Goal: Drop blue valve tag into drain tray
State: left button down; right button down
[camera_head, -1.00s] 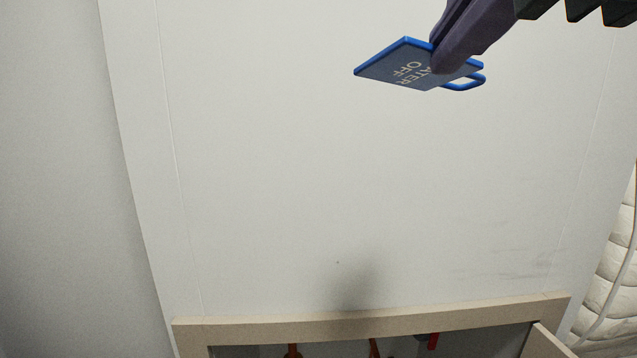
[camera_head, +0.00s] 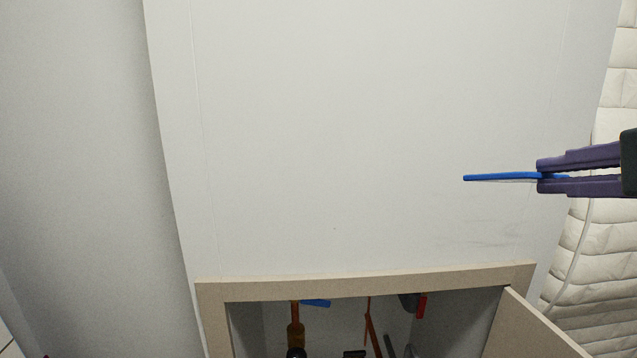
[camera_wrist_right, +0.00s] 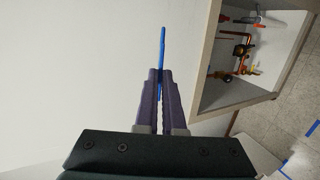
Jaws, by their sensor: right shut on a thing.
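The blue valve tag (camera_head: 500,177) is a thin flat plate, seen edge-on in the head view. My right gripper (camera_head: 540,175) is shut on it and holds it in the air in front of the white wall, above and to the right of the cabinet opening. In the right wrist view the tag (camera_wrist_right: 162,50) sticks out beyond the fingertips of the right gripper (camera_wrist_right: 159,75). My left gripper is not in view. I cannot make out the drain tray in these frames.
A beige-framed cabinet (camera_head: 370,286) stands open below, with pipes and valves (camera_head: 296,335) inside. Its door (camera_head: 535,335) swings out at the right. A white quilted surface (camera_head: 590,270) with a hanging cable lies at the far right. The wall space above the cabinet is clear.

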jog(key=s+a+f+n+g+y, duration=0.3)
jog(key=s+f+n+g+y, duration=0.1)
jog(key=s+f+n+y, duration=0.3)
jog(key=shift+s+f+n+y, duration=0.4)
jog(key=shift+n+y, duration=0.8)
jog(key=shift+y, duration=0.2)
jog(key=shift+d, duration=0.2)
